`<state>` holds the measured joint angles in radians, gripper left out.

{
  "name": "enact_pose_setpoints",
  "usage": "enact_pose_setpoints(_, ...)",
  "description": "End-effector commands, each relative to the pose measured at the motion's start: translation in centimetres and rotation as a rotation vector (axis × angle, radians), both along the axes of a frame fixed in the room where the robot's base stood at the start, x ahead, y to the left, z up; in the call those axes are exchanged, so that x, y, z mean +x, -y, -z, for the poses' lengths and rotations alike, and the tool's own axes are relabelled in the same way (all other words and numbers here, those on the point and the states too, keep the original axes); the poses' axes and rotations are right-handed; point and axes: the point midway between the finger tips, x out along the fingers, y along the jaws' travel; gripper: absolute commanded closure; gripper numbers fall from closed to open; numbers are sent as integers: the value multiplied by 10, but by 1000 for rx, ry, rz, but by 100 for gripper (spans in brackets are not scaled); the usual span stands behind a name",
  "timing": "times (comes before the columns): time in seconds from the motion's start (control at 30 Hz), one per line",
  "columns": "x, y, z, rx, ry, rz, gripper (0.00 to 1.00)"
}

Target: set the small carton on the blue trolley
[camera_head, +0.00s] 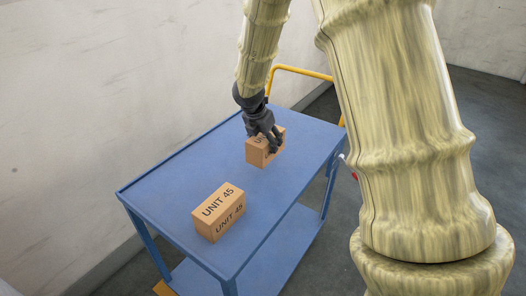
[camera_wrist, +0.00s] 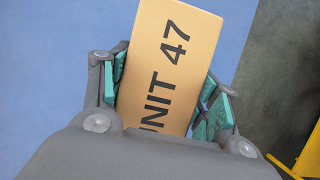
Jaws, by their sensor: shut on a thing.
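A small carton (camera_head: 257,157) is at the far part of the blue trolley (camera_head: 190,172) in the head view. My gripper (camera_head: 269,146) is over it with its fingers down on its sides. In the wrist view the carton (camera_wrist: 173,62) reads "UNIT 47" and lies between the teal finger pads of my gripper (camera_wrist: 160,98), which is shut on it. The carton appears at or very close to the trolley top; I cannot tell whether it touches. My fingers hide part of its top.
Another carton (camera_head: 219,212), marked "UNIT 45", stands on the near part of the trolley, apart from the held one. A yellow handle (camera_head: 300,72) rises at the trolley's far end. A pale wall (camera_head: 90,90) runs along the left. The trolley top between the cartons is clear.

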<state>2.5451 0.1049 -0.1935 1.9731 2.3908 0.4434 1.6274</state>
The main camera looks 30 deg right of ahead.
Motion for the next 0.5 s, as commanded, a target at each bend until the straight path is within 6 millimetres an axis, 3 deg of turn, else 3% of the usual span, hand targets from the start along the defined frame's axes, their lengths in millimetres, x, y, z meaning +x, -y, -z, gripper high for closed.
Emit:
enact_pose_setpoints(0.27,0,1,13,0,1,3,77)
enact_pose_setpoints(0.5,0,0,39,-1,-2,1,77)
